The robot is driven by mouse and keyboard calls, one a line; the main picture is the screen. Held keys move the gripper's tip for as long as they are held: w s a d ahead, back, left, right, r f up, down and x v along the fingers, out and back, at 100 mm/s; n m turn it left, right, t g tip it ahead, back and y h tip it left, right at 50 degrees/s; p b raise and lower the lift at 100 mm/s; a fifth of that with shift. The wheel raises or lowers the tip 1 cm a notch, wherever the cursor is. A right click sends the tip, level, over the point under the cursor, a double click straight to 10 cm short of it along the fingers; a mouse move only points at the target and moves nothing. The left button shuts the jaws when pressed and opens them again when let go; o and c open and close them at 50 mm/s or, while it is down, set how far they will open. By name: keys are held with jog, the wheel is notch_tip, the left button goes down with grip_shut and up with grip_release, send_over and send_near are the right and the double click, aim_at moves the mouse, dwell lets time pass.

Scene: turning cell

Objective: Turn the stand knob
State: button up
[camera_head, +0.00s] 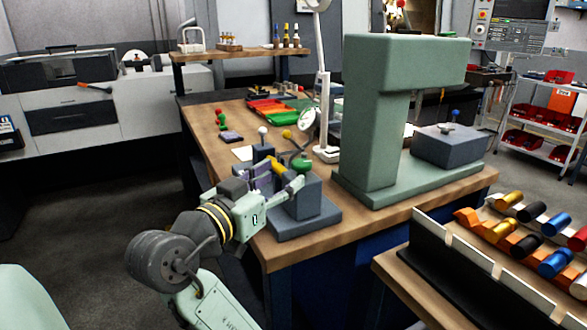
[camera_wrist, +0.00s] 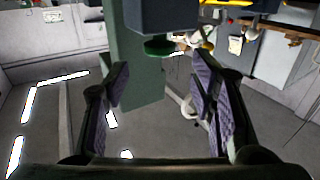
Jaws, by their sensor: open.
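The grey-blue stand (camera_head: 306,212) is a block on a flat base at the front edge of the wooden bench. A green knob (camera_head: 301,166) shows on its far side, beside a dark curved lever with a yellow ball (camera_head: 287,134). Which of these is the stand knob I cannot tell for sure. My gripper (camera_head: 270,178) is at the stand's left side and partly covers it. In the wrist view my gripper (camera_wrist: 161,78) is open, with nothing between its ribbed pads. The green knob (camera_wrist: 159,47) appears ahead of the fingertips, beneath a dark block, apart from both pads.
A tall green machine frame (camera_head: 370,125) stands on the bench right of the stand. A white lamp post (camera_head: 323,110) rises behind. A rack of coloured cylinders (camera_head: 500,250) is at the front right. Red and green trays (camera_head: 268,110) lie farther back. Floor at left is clear.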

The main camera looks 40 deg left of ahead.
jog(key=s, duration=0.3)
jog(key=shift+s+d, duration=0.25)
jog(key=shift+s, duration=0.1)
